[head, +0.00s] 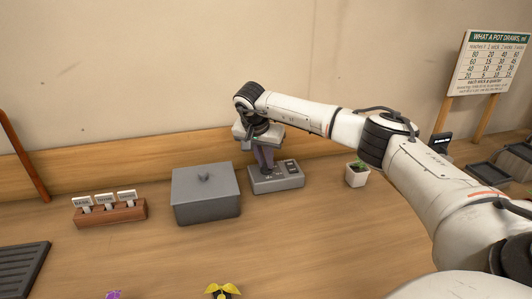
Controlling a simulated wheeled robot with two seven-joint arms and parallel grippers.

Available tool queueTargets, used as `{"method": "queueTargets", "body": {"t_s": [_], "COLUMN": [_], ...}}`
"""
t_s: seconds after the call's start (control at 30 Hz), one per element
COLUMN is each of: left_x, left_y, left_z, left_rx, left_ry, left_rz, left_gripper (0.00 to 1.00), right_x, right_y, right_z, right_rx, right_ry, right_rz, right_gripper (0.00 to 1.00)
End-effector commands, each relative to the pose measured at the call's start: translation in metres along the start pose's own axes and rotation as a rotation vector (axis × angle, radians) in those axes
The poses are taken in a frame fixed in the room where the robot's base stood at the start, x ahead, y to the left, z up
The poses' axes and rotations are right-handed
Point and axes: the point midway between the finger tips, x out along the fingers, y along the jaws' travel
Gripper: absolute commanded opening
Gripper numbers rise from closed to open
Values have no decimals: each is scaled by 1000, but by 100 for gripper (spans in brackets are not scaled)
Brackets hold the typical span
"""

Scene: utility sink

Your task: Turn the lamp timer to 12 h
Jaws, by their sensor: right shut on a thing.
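The lamp timer (288,184) looks to be the small grey box at the back of the bench, beside the grey lidded bin. Its top carries small marks and a dark panel at the right. My right gripper (265,166) points down onto the left part of its top, shut on its dial. The fingers hide the dial, so I cannot read its setting. My left gripper is not in view.
A grey lidded bin (206,196) stands just left of the timer. A wooden block (112,213) with label cards is further left. A small potted plant (357,175) stands to the right under my right arm. A chart board (489,62) stands at the back right. The front middle is mostly clear.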

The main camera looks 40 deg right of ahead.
Motion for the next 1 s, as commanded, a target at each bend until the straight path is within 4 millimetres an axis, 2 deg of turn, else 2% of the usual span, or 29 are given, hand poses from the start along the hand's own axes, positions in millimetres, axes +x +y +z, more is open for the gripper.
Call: {"method": "queueTargets", "body": {"t_s": [0.2,0.5,1.0], "left_x": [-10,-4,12], "left_y": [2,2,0], "left_z": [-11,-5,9], "left_rx": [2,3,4], "left_ry": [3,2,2], "left_rz": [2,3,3], "left_gripper": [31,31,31], "right_x": [-3,1,1], "right_y": [-3,-5,-5], "right_z": [-2,-1,-3], "right_rx": [193,455,638], "right_ry": [2,3,3], "right_rz": [78,185,259], "right_gripper": [0,0,0]}}
